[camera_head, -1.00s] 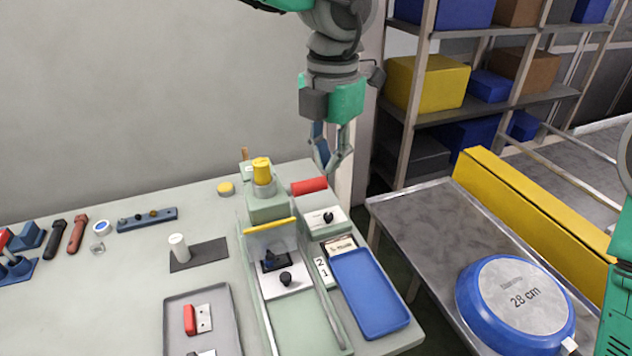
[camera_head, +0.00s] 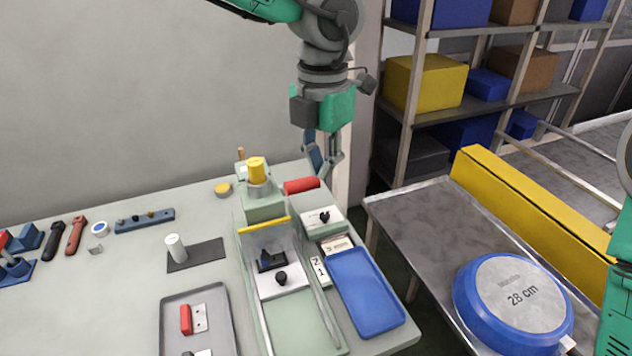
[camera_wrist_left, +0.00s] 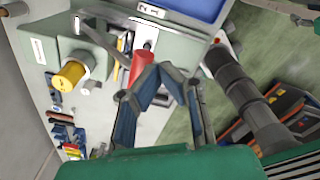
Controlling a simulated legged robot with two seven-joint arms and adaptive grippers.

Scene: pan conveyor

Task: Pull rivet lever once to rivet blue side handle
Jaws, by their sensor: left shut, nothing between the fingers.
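The rivet lever's red grip (camera_head: 302,185) sticks out to the right from the green riveting press with a yellow cap (camera_head: 257,170). My left gripper (camera_head: 325,174) is shut and empty, just behind and right of the red grip's end. In the left wrist view the fingertips (camera_wrist_left: 161,73) come together beside the red grip (camera_wrist_left: 138,67); I cannot tell whether they touch it. A small dark blue part (camera_head: 271,260) sits in the fixture in front of the press; I cannot tell for sure that it is the side handle. My right gripper is out of view.
A blue tray (camera_head: 365,293) lies right of the fixture. A grey tray (camera_head: 168,325) with a red-handled piece lies left of it. An upturned blue pan (camera_head: 470,310) marked 28 cm rests on the conveyor at right. Shelves (camera_head: 440,118) stand behind.

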